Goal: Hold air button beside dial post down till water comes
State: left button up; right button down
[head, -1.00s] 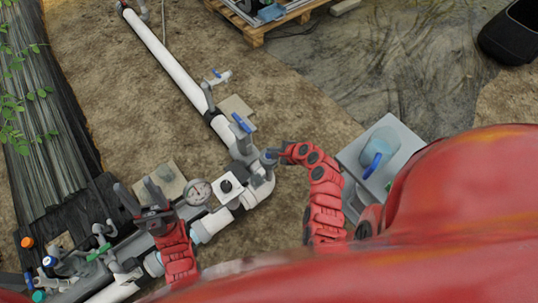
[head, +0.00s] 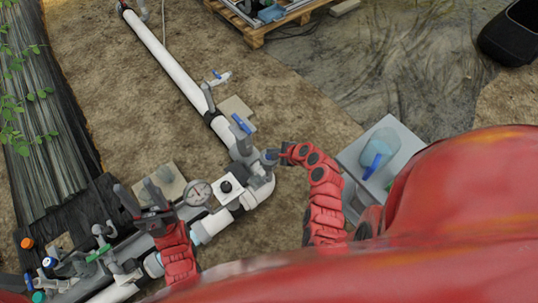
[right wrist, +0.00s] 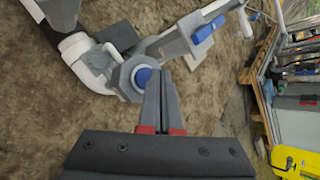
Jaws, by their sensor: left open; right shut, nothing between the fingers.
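A round blue button (right wrist: 143,76) sits on a grey fitting at the white pipe elbow in the right wrist view; in the head view it (head: 268,156) is partly covered. My right gripper (right wrist: 157,73) is shut and empty, its tips at the button's right edge; I cannot tell whether they press it. It also shows in the head view (head: 277,154). My left gripper (head: 136,188) is open and empty, left of the dial.
A grey box with a clear blue-handled jug (head: 382,148) is at right. A long white pipe (head: 165,58) runs to the back. Bare soil lies between pipe and box.

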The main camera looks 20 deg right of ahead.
jog(key=shift+f, duration=0.1)
dwell(0.7)
jog(key=shift+f, duration=0.3)
jog(key=shift+f, duration=0.4)
dwell(2.8)
jog(key=shift+r, duration=0.1)
dwell(1.0)
jog(key=shift+r+p, duration=0.75)
notch_tip(320, 180, up, 5)
jog(key=p, duration=0.5)
